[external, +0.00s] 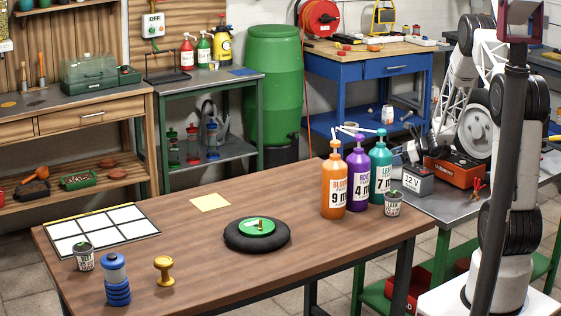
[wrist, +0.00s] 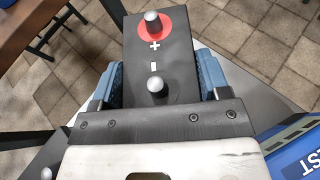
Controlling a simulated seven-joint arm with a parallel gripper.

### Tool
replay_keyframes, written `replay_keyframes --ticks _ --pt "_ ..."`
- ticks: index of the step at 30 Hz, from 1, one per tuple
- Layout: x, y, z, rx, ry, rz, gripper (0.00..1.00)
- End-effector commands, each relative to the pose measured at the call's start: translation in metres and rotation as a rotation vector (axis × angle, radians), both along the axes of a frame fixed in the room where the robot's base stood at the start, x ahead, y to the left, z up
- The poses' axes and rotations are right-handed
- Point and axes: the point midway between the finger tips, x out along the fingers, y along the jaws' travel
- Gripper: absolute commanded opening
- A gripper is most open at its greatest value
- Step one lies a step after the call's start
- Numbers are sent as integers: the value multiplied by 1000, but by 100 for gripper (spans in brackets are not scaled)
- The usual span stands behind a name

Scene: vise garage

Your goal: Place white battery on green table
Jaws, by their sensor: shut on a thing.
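In the wrist view my gripper (wrist: 157,78) is shut on a battery (wrist: 154,52), with a blue finger pad pressed to each side. I see its black top, with a plus terminal on a red ring and a minus terminal. Its side walls are hidden, so I cannot tell their colour. In the external view my gripper cannot be made out. A pale grey battery marked 12V (external: 405,182) with a dark top stands on the grey-topped table with green legs (external: 440,210) at the right; I cannot tell whether it is the held one.
An orange-red box (external: 454,171) stands beside the 12V battery. The wooden table (external: 310,245) carries three pump bottles (external: 357,180), a black round pad (external: 257,242) and a white grid (external: 102,230). In the wrist view a blue lettered object (wrist: 297,150) lies at the lower right; tiled floor shows beyond.

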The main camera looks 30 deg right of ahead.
Motion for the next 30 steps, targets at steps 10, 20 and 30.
replay_keyframes --ticks 10,20,30 --pt "1 0 -2 -1 -2 0 78" --pt "0 0 -3 0 0 0 99" --pt "0 0 4 1 1 0 99"
